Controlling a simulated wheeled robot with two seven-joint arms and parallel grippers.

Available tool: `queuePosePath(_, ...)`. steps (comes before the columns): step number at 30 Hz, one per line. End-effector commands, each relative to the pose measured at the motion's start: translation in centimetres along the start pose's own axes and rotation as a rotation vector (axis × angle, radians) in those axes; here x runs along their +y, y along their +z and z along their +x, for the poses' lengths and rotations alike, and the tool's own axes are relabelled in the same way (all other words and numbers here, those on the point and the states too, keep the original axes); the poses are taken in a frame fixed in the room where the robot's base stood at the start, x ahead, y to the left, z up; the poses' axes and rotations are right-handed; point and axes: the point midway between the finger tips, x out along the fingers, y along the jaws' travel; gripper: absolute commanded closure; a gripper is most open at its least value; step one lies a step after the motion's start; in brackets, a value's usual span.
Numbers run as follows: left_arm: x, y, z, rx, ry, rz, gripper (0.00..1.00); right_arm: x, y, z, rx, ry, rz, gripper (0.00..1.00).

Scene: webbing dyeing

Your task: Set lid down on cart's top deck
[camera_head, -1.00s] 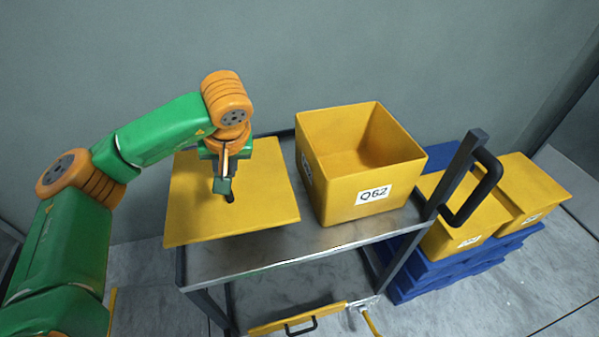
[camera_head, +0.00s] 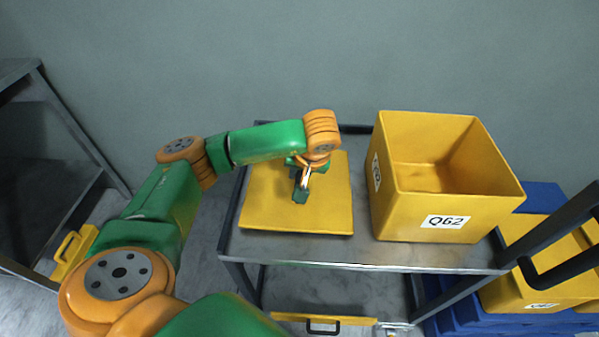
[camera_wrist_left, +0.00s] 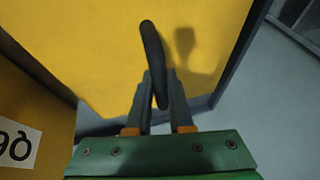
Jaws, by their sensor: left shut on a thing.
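The yellow square lid (camera_head: 290,212) is over the left part of the cart's top deck (camera_head: 330,247), beside the open yellow box labelled Q62 (camera_head: 425,222). It looks level and close to the deck; I cannot tell whether it touches. My left gripper (camera_head: 303,190) is above the lid's middle, shut on its dark handle. In the left wrist view the fingers (camera_wrist_left: 158,105) close around the black handle (camera_wrist_left: 153,60), with the yellow lid (camera_wrist_left: 95,45) behind it. My right gripper is not in view.
The cart's black push handle (camera_head: 560,265) rises at the right. Yellow boxes (camera_head: 525,290) stand on blue pallets (camera_head: 470,318) beyond it. A yellow lid with a handle (camera_head: 325,322) shows low under the deck. A dark rack (camera_head: 60,180) stands at the left.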

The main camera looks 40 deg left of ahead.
Motion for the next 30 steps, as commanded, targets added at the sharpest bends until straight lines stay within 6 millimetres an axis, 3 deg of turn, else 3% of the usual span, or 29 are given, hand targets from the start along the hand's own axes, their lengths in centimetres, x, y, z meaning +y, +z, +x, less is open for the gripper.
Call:
queuePosePath(3, 0.1, 0.1, 0.3, 0.001, 0.000, 0.000, 1.00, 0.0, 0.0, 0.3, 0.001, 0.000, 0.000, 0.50)
queuePosePath(4, 0.1, 0.1, 0.3, 0.000, 0.000, 0.000, 0.78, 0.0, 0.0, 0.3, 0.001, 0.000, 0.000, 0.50)
queuePosePath(7, 0.1, 0.1, 0.2, 0.000, 0.000, 0.000, 0.51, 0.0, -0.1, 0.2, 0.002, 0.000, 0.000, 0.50)
queuePosePath(15, 0.0, 0.1, 0.2, 0.000, 0.000, 0.001, 0.51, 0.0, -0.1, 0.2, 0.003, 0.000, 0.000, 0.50)
queuePosePath(19, 0.0, -0.1, -0.8, 0.001, 0.002, 0.001, 0.51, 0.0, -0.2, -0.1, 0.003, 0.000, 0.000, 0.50)
queuePosePath(23, 0.0, -0.1, -3.5, 0.005, 0.003, 0.003, 0.51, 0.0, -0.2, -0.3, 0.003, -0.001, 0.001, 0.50)
queuePosePath(30, -0.1, -0.4, -10.3, 0.006, 0.001, 0.002, 0.51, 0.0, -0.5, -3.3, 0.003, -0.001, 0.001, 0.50)
